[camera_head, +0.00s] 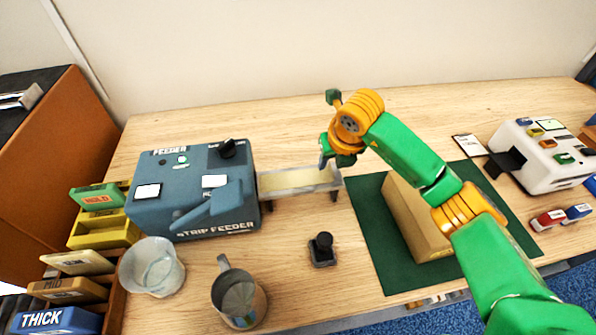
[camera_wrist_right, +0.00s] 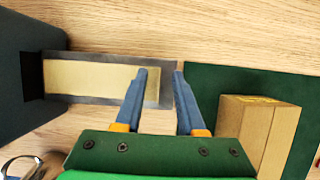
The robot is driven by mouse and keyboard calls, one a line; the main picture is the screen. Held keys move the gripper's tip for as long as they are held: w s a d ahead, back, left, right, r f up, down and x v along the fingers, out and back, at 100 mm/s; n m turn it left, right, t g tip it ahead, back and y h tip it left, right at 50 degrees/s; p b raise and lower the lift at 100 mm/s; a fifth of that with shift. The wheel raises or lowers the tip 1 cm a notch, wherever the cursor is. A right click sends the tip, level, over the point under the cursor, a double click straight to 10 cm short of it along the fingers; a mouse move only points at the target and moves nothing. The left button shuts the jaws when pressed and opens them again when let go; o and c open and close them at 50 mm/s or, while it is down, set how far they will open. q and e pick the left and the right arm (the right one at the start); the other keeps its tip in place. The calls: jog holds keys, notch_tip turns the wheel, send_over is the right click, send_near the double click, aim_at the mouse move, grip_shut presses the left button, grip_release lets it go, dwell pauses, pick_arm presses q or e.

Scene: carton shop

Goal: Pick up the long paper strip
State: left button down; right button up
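The long paper strip (camera_wrist_right: 90,77) is pale tan and lies flat on the grey outfeed tray of the blue strip feeder (camera_head: 190,190). In the head view the strip (camera_head: 290,179) extends rightward from the feeder. My right gripper (camera_head: 326,153) is above the tray's right end. In the right wrist view its two blue fingers (camera_wrist_right: 160,72) are apart with nothing gripped between them. The left finger overlaps the strip's right end in the picture, and the right finger is just past the tray's end. Contact cannot be told. My left gripper is not in view.
A tan carton (camera_head: 412,215) stands on a green mat (camera_head: 375,245), partly behind my right arm. A black-knobbed stamp (camera_head: 322,250), a metal jug (camera_head: 238,298) and a glass bowl (camera_head: 152,267) stand in front of the feeder. A white machine (camera_head: 540,155) is at the right.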

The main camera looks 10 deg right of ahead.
jog(key=shift+f, duration=0.15)
grip_shut()
